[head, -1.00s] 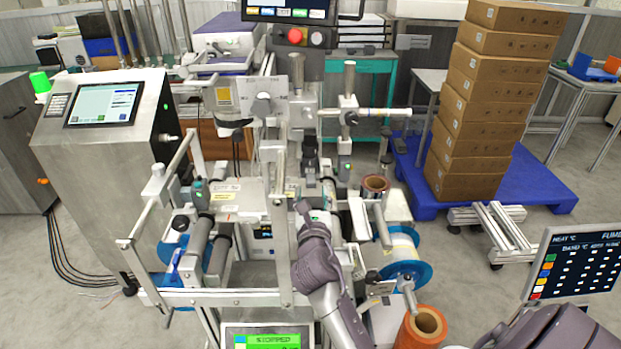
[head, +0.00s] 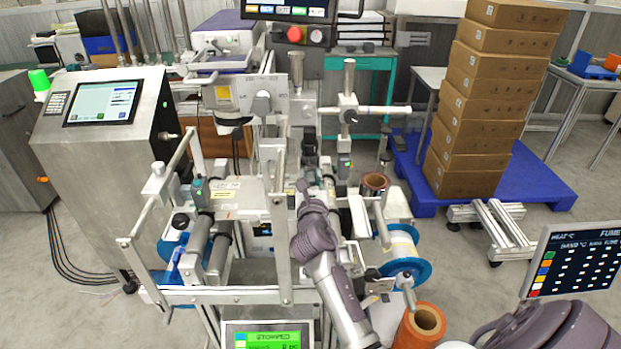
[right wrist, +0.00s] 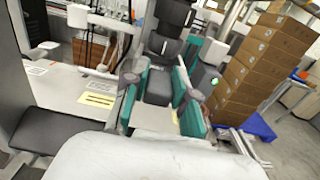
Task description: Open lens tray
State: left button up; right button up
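My right arm reaches up from the bottom of the head view, and my right gripper (head: 303,187) is at the front middle of the steel reel machine (head: 240,296). It is small and partly hidden by its own wrist. In the right wrist view, a dark grey block (right wrist: 158,86) stands between two teal side pieces (right wrist: 191,112). I cannot tell which of these parts is the lens tray, or whether the fingers touch it. Finger opening is unclear. My left gripper is not in view.
A blue-flanged reel (head: 404,262) and an orange roll (head: 424,322) are right of my right arm. A steel cabinet with a screen (head: 103,104) stands left. Stacked boxes (head: 482,100) stand on a blue pallet (head: 547,188). The machine's rails and posts crowd the gripper.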

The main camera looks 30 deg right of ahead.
grip_shut()
jog(key=shift+s+a+p, duration=0.3)
jog(key=shift+s+p, duration=0.05)
jog(key=shift+s, duration=0.05)
jog(key=p+v, duration=0.2)
jog(key=v, duration=0.3)
jog(key=shift+s, duration=0.2)
jog(key=o, duration=0.9)
grip_release()
jog(key=shift+c, duration=0.2)
